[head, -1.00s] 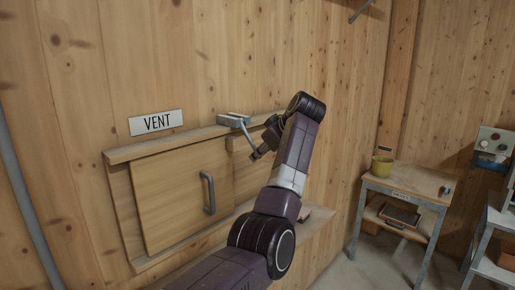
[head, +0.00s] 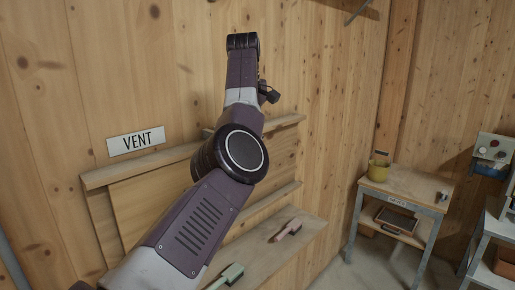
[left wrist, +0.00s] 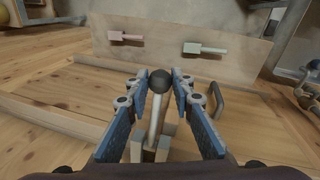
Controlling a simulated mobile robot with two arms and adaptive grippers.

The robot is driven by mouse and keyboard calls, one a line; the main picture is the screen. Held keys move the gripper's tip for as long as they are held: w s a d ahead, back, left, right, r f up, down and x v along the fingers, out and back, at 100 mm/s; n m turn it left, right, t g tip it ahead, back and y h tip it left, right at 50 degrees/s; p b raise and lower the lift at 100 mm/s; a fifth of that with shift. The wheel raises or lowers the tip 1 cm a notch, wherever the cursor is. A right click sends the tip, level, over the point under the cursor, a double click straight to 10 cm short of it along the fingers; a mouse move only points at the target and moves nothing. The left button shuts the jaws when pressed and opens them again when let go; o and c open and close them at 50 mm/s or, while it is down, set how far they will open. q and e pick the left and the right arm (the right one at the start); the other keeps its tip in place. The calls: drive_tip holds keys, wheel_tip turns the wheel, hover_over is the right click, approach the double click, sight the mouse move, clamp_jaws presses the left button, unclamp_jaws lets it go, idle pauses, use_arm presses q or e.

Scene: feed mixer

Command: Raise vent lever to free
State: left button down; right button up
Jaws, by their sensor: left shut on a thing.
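In the left wrist view, the vent lever (left wrist: 155,115) is a pale rod with a black ball knob (left wrist: 160,78). It rises from a block-like mount (left wrist: 150,152) low in that view. My left gripper (left wrist: 161,84) has its two blue-padded fingers on either side of the lever, closed on it by the knob. In the head view my left arm hides the lever and its mount, and the gripper's fingers are not clear. The VENT sign (head: 136,140) is on the plank wall above the wooden vent panel (head: 135,205), which my arm partly covers. My right gripper is not in view.
A ledge below the vent holds a pink-handled tool (head: 287,230) and a green one (head: 229,274). Floor shows between ledge and table.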

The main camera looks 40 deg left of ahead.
use_arm(q)
drive_tip(key=shift+r+h, duration=0.3)
drive_tip(key=shift+r, duration=0.05)
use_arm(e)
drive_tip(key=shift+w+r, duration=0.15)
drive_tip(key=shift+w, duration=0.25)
use_arm(q)
drive_tip(key=shift+a, duration=0.1)
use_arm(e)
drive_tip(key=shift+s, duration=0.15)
